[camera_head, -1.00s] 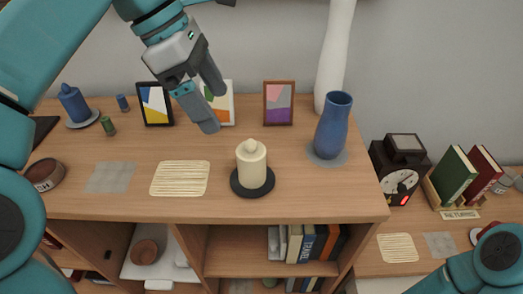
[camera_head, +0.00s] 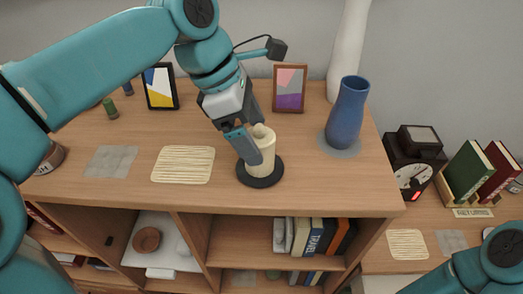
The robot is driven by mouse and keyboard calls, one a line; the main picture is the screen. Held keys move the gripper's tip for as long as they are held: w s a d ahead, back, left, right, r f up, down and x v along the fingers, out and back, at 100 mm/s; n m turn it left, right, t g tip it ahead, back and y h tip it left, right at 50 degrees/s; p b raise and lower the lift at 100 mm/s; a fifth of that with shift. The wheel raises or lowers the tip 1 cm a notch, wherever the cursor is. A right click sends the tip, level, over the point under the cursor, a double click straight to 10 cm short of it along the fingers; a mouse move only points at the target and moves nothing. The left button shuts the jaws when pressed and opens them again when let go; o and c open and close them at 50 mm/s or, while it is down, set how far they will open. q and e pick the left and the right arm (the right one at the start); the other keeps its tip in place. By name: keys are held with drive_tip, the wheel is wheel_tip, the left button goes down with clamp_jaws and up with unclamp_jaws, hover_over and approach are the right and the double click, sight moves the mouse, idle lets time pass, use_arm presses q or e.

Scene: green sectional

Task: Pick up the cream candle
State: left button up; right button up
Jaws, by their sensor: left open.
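The cream candle (camera_head: 265,160) stands upright on a round black base (camera_head: 262,179) near the front of the wooden shelf top (camera_head: 225,197). My left gripper (camera_head: 252,142) reaches down from the upper left to the candle. Its near finger covers the candle's left side, and the other finger is partly hidden behind. The gripper is open, and I cannot tell whether a finger touches the candle. Part of my right arm shows at the lower right, but its gripper is out of view.
A blue vase (camera_head: 347,112) stands on a grey mat to the right. Picture frames (camera_head: 289,88) stand at the back. A woven cream mat (camera_head: 183,165) and a grey mat (camera_head: 110,161) lie to the left. A lower surface at right holds a dark scale-like device (camera_head: 413,160) and books.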

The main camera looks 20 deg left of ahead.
use_arm(q)
drive_tip(key=x, duration=0.3)
drive_tip(key=shift+w+a+f, duration=0.1)
drive_tip(key=shift+f, duration=0.3)
drive_tip(key=shift+w+d+f, duration=0.1)
drive_tip(key=shift+d, duration=0.15)
drive_tip(key=shift+a, duration=0.2)
drive_tip(key=c, duration=1.3)
drive_tip(key=shift+o, duration=0.2)
drive_tip(key=shift+d, duration=0.15)
